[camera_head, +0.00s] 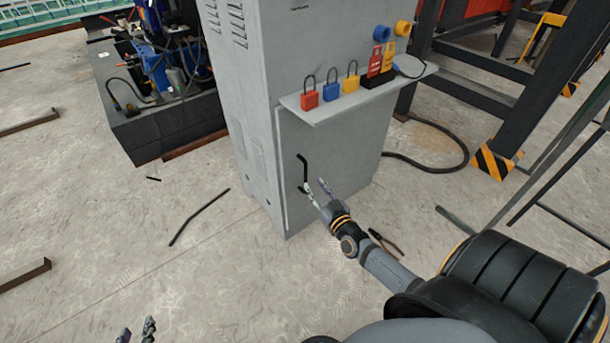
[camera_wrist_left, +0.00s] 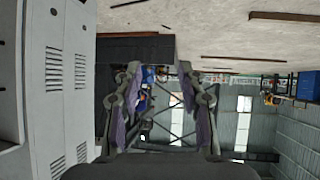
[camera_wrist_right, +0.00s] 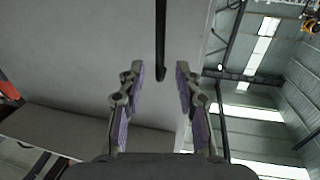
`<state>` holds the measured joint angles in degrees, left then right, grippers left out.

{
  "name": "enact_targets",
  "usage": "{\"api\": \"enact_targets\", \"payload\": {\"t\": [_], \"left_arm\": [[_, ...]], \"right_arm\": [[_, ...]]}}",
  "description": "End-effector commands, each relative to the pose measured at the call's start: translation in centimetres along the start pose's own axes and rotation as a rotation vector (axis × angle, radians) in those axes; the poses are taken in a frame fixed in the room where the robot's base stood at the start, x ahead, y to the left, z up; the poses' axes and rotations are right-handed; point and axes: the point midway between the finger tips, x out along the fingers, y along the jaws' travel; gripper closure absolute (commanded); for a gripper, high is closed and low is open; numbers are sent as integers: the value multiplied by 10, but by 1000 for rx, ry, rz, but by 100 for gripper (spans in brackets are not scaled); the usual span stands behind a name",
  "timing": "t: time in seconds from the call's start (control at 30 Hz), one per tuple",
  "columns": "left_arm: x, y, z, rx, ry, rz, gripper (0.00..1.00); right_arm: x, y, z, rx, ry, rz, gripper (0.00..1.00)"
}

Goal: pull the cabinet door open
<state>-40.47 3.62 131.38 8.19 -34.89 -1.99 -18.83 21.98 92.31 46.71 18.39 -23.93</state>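The grey cabinet (camera_head: 250,90) stands upright in the middle of the head view. Its lower front door (camera_head: 345,145) looks shut and has a black bar handle (camera_head: 303,170) near its left edge. My right gripper (camera_head: 316,190) is open at the handle's lower end. In the right wrist view, the handle (camera_wrist_right: 160,40) points down to between the two fingertips of the right gripper (camera_wrist_right: 159,75), with gaps on both sides. My left gripper (camera_head: 137,333) is at the bottom edge of the head view. It is open and empty in the left wrist view (camera_wrist_left: 160,75), away from the door.
A shelf (camera_head: 325,115) with red, blue and yellow padlocks (camera_head: 332,88) sticks out above the door. A black cable (camera_head: 440,168) and dark steel posts (camera_head: 500,120) are on the right. Pliers (camera_head: 383,240) and a thin rod (camera_head: 200,217) lie on the floor. Floor left of the cabinet is mostly clear.

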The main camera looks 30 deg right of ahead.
Motion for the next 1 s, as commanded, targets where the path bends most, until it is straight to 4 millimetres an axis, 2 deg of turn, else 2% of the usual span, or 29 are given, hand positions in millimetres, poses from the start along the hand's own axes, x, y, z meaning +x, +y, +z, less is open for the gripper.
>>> {"api": "enact_targets", "payload": {"t": [0.23,0.47,0.8,1.0], "left_arm": [[-1,-2,-62,21,239,-11,60],[-15,-2,-120,40,466,-17,60],[-56,2,-196,70,813,-19,60],[-88,6,-230,88,1003,-17,60]], "right_arm": [[18,0,1,2,1,1,66],[34,0,2,0,0,1,66],[57,0,2,1,-1,0,66],[68,0,2,1,-1,1,66]]}}
